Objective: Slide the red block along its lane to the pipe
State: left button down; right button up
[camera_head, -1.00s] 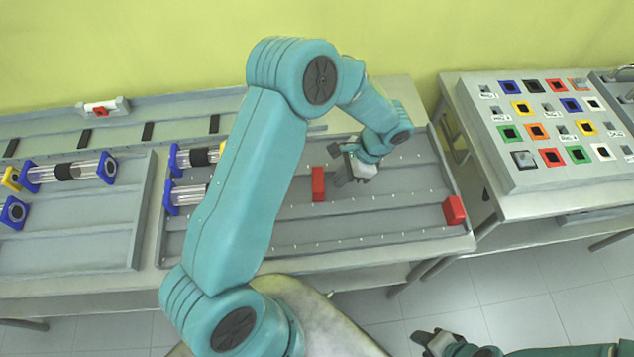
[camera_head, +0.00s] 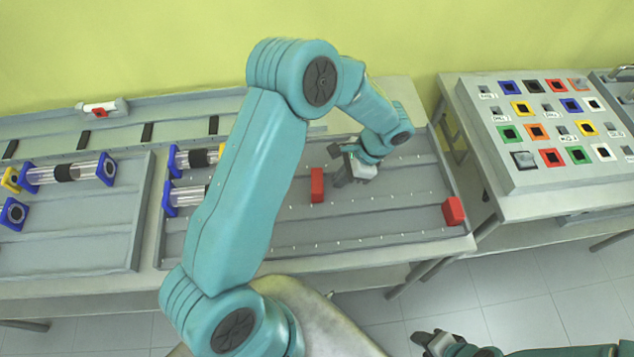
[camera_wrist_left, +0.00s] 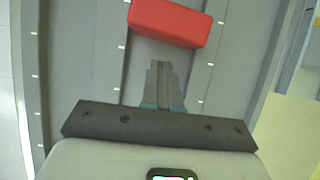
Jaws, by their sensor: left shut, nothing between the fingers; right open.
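A red block (camera_head: 317,185) stands in a middle lane of the grey tray (camera_head: 360,257). It also shows at the top of the left wrist view (camera_wrist_left: 170,22). My left gripper (camera_head: 338,181) is just to the right of this block, low over the tray. Its fingers (camera_wrist_left: 161,68) are shut and empty, pointing at the block's long side with a small gap in the wrist view. Clear pipes with blue ends, an upper one (camera_head: 199,157) and a lower one (camera_head: 187,197), lie at the tray's left end. My left arm hides the lane between block and pipes. My right gripper (camera_head: 425,339) is open at the bottom edge.
A second red block (camera_head: 453,211) sits at the tray's right end. A panel with coloured squares (camera_head: 545,125) stands at the right. Another tray with pipes (camera_head: 70,230) is at the left. The lane right of my left gripper looks clear.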

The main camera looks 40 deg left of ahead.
aim_at(325, 189)
pick_arm(q)
jog(key=shift+w, duration=0.1)
dwell(0.3)
jog(key=shift+f+b, duration=0.55)
jog(key=shift+f, duration=0.1)
jog(key=shift+r, duration=0.2)
dwell(0.5)
jog(key=shift+s+a, duration=0.75)
jog(key=shift+s, duration=0.2)
jog(key=shift+s, duration=0.1)
jog(key=shift+s+a, duration=0.4)
jog(key=shift+s+a+b, duration=0.1)
jog(key=shift+s+b, duration=0.05)
jog(key=shift+b, duration=0.15)
